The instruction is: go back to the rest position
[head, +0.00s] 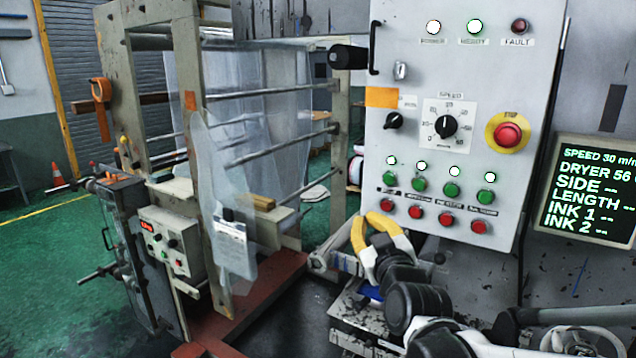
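My gripper (364,219), with two yellow fingers, is in the lower middle of the head view, in front of the lower left corner of the grey control panel (465,85). Its fingers look apart, with a narrow gap between the tips, and I see nothing between them. My black and white arm runs from it down to the lower right. I cannot tell whether the gripper touches the panel.
The panel has green buttons (452,190), red buttons (445,219), a speed dial (446,127) and a red stop button (508,134). A display screen (590,195) is at right. A roller frame with clear film (240,165) stands left. Green floor (40,265) is open far left.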

